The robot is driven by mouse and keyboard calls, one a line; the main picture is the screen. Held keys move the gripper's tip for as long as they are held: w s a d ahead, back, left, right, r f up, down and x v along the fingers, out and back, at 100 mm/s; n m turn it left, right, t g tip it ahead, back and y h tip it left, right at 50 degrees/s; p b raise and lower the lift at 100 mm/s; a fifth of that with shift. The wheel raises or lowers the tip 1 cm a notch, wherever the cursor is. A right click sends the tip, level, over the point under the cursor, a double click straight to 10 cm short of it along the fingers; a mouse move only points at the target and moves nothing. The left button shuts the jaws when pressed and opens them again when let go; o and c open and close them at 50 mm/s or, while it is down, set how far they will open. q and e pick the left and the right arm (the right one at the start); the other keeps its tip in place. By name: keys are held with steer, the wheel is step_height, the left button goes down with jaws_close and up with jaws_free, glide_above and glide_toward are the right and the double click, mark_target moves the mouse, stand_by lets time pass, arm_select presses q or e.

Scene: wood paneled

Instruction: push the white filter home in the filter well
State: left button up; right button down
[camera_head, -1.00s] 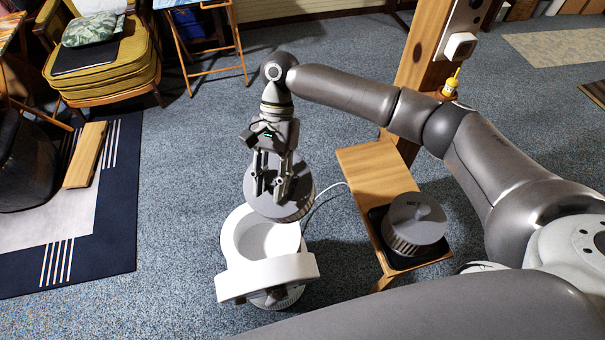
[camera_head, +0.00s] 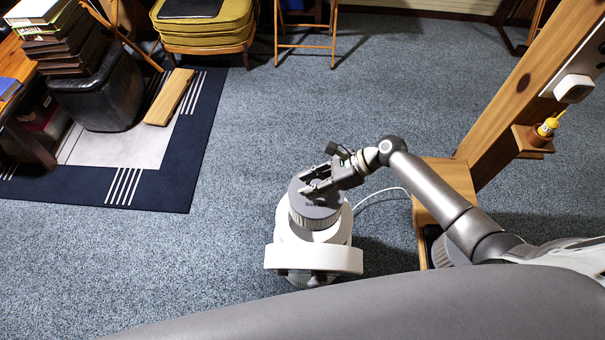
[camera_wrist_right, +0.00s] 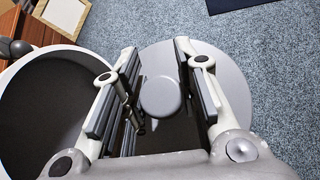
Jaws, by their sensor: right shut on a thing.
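The filter (camera_head: 312,221) has a grey round top and a pale ribbed side. My right gripper (camera_head: 314,184) is shut on the knob on its top, and the knob (camera_wrist_right: 160,97) shows between the fingers in the right wrist view. In the head view the filter overlaps the far part of the white appliance (camera_head: 313,260) and hides its filter well. In the wrist view a white-rimmed round opening (camera_wrist_right: 45,120), dark inside, lies left of the filter, which appears offset from it. My left gripper is not in view.
A small wooden table (camera_head: 449,180) stands to the right, with a second grey filter (camera_head: 446,250) partly hidden behind my arm. A wooden post (camera_head: 540,90) holds a yellow bottle (camera_head: 545,130). A white cord (camera_head: 378,192) runs from the appliance.

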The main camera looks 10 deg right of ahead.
steer(key=shift+d+f, duration=0.1)
steer(key=shift+f, duration=0.25)
steer(key=shift+r+p, duration=0.2)
steer(key=shift+p, duration=0.3)
steer(key=shift+f+b, duration=2)
steer(key=shift+f, duration=1.05)
steer(key=shift+t, duration=0.3)
steer(key=shift+p, duration=0.4)
steer(key=shift+p, duration=0.55)
